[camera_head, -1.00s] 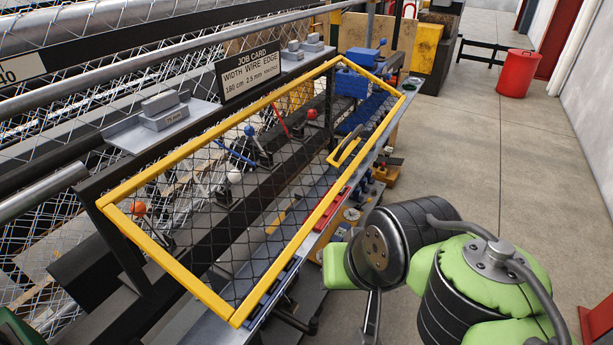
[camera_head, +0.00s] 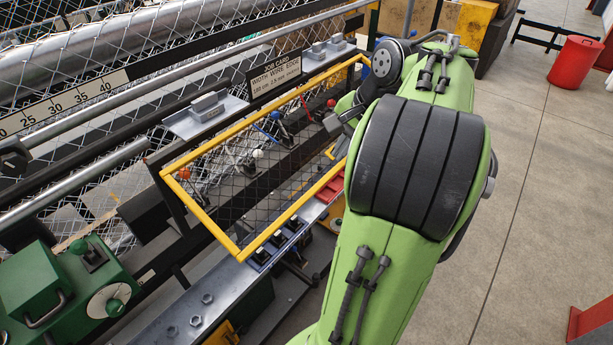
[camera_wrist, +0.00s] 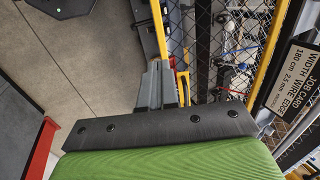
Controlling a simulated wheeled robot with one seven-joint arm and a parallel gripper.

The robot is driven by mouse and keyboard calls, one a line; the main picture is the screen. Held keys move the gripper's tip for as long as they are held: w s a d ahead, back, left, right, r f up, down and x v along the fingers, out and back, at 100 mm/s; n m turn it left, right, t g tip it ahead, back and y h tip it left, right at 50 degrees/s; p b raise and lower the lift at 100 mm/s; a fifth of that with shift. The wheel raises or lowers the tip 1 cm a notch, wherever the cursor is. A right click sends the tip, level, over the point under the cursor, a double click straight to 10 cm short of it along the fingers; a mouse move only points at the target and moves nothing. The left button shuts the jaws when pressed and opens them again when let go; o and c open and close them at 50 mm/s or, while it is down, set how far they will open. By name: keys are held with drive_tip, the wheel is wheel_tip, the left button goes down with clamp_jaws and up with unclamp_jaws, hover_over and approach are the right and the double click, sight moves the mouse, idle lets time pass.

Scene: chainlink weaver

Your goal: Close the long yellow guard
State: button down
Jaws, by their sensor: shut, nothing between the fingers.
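The long yellow guard (camera_head: 205,215) is a yellow frame filled with dark wire mesh. It slopes over a row of ball-topped levers, with its lower long edge out over the bench edge. I cannot tell how wide the gap beneath it is. Its yellow handle (camera_head: 330,152) shows partly beside my arm, which hides the guard's far right end. My gripper (camera_head: 333,122) is shut and empty over the guard's right half. In the wrist view the shut fingers (camera_wrist: 162,80) are close to the yellow edge bar (camera_wrist: 160,28); I cannot tell whether they touch it.
A job card (camera_head: 275,78) stands above the guard's upper edge. A green machine (camera_head: 60,290) is at the lower left. Several nuts lie on the grey bench (camera_head: 180,310). A red bin (camera_head: 576,62) stands far right. The floor (camera_head: 535,170) at right is mostly clear.

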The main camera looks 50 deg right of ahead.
sight(316, 190)
drive_tip(key=b+x, duration=0.3)
drive_tip(key=x, duration=1)
drive_tip(key=shift+w+f+b, duration=0.1)
drive_tip(key=shift+f+b, duration=0.2)
drive_tip(key=shift+f, duration=0.1)
drive_tip(key=shift+f+b, duration=0.4)
drive_tip(key=shift+f, duration=0.05)
drive_tip(key=w+a+f+t+y+b, duration=0.1)
drive_tip(key=w+f+t+b, duration=1)
drive_tip(key=w+f+b, duration=0.85)
drive_tip(key=w+r+t+b, duration=0.1)
drive_tip(key=b, duration=0.3)
drive_tip(key=w+a+r+t+b, duration=0.1)
drive_tip(key=t+b, duration=0.1)
drive_tip(key=b, duration=0.2)
drive_tip(key=shift+w+a, duration=0.1)
drive_tip(key=shift+w, duration=0.05)
